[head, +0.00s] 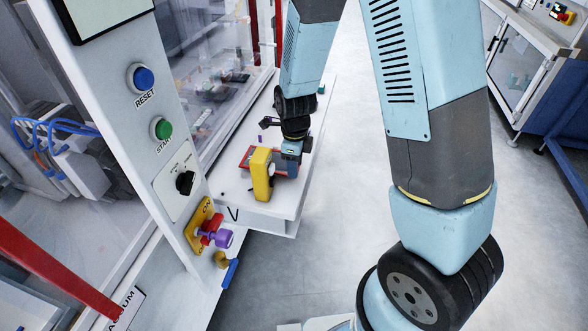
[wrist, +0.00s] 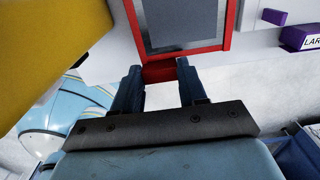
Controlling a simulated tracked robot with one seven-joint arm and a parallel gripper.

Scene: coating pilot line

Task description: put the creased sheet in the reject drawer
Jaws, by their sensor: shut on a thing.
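My gripper (wrist: 159,70) is shut on the near red edge of a red-rimmed tray (wrist: 226,30), which looks like the reject drawer. The tray has a grey flat inside (wrist: 180,22); I cannot tell whether that is its floor or a sheet. In the head view the red tray (head: 246,157) shows at the white bench, partly hidden by a yellow block, with my gripper (head: 291,160) at its right side. No creased sheet can be made out in either view.
The yellow block (head: 262,175) stands close to my gripper and fills the upper left of the wrist view (wrist: 45,50). The white bench (head: 265,212) runs along a control panel (head: 150,130) with buttons. A purple label block (wrist: 302,37) is at right.

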